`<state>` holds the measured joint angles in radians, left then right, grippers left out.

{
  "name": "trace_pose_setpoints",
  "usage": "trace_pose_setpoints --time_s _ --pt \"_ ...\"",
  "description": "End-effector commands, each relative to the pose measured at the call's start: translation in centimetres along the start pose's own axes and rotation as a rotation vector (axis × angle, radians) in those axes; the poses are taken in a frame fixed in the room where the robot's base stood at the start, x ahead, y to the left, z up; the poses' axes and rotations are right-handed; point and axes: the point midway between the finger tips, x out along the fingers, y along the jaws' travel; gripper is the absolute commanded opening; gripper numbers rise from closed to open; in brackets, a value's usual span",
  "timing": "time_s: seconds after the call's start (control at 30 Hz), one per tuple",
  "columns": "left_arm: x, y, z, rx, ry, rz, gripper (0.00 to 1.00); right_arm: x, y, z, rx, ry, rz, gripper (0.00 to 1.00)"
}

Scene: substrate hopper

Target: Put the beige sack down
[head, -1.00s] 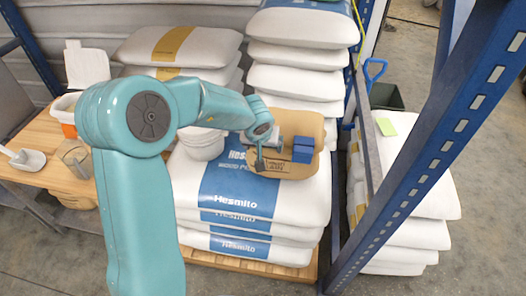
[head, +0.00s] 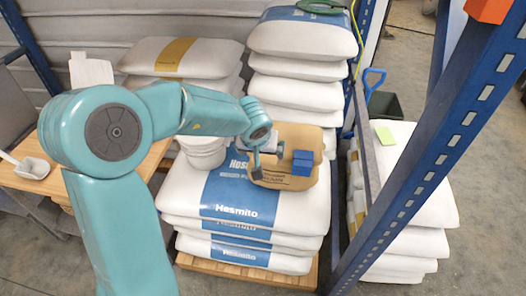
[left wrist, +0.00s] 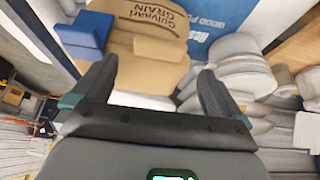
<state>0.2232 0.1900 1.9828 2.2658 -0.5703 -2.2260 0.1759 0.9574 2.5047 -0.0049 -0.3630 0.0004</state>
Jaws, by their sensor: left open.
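The beige sack (head: 267,180), printed "Guivari Grain" in the left wrist view (left wrist: 150,45), lies on top of the white and blue Hesmito sacks (head: 250,211). A blue block (head: 302,163) sits on or against its face; it also shows in the left wrist view (left wrist: 85,32). My left gripper (head: 268,150) is over the sack's left part in the head view. In the left wrist view its two fingers (left wrist: 158,85) are spread, with the sack beyond them and nothing clearly between them. My right gripper does not show.
A white bucket (head: 203,150) stands close left of the beige sack. A tall sack stack (head: 303,70) rises behind. A blue rack post (head: 430,150) stands to the right, with more sacks (head: 410,200) beyond it. A wooden bench (head: 150,165) is at left.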

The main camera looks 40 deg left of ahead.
Motion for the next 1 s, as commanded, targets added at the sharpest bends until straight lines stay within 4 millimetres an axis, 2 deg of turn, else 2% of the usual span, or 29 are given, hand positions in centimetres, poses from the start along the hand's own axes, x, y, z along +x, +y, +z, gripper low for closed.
trace_pose_setpoints --time_s 0.03,0.2,0.37,0.5,0.57,0.67,0.77,0.87,0.97,1.0 --pt "-1.5 0.1 -0.3 0.001 0.004 0.002 1.0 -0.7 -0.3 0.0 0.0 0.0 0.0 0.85" --pt "-4.0 0.1 -0.1 0.0 0.002 0.002 1.0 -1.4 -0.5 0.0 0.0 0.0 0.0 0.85" --pt "-4.8 0.0 0.0 0.0 -0.001 0.001 1.0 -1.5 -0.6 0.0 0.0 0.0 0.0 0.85" --pt "-4.4 0.0 0.3 0.005 -0.003 -0.008 1.0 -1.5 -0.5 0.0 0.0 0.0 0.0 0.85" --pt "-3.3 0.0 0.8 0.014 -0.004 -0.03 1.0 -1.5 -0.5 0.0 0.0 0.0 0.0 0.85" --pt "0.0 0.3 2.4 0.048 0.001 -0.083 1.0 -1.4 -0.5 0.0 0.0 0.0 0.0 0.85" --pt "4.2 1.5 5.1 0.106 0.016 -0.104 1.0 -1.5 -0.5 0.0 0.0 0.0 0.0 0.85" --pt "8.0 3.6 9.1 0.168 0.011 -0.059 1.0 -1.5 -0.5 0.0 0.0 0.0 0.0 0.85" --pt "11.0 6.3 14.7 0.224 -0.043 0.042 1.0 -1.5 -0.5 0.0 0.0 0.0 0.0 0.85" --pt "11.8 7.3 17.3 0.242 -0.08 0.09 1.0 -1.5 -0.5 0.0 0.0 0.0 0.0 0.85"
